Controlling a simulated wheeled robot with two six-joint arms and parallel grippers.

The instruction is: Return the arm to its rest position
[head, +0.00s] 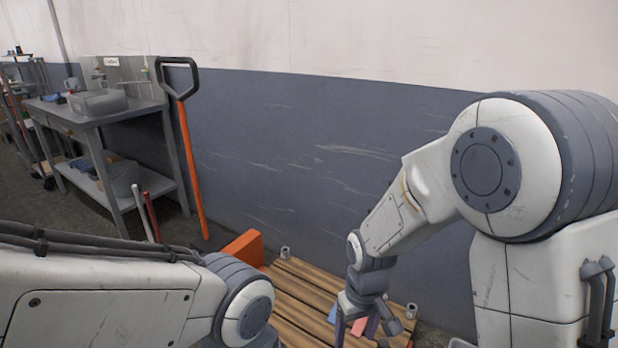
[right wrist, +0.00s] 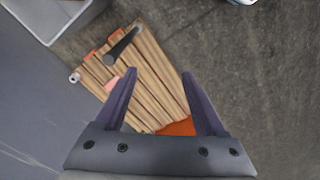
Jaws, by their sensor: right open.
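My right arm reaches down from the right in the head view. Its gripper (head: 356,326) is over the right part of a wooden slatted pallet (head: 300,292). In the right wrist view, the two dark fingers of this gripper (right wrist: 159,74) are spread apart with nothing held between them. The pallet (right wrist: 158,88) shows below and between them. My left arm crosses the lower left of the head view, and its gripper is out of the picture.
An orange panel (head: 243,249) stands at the pallet's left end. A dark bar-like item (right wrist: 121,46) is over the pallet's far end. A grey bin (right wrist: 82,22) is beyond. A workbench (head: 92,112) and an orange-shafted shovel (head: 190,150) stand by the wall at left.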

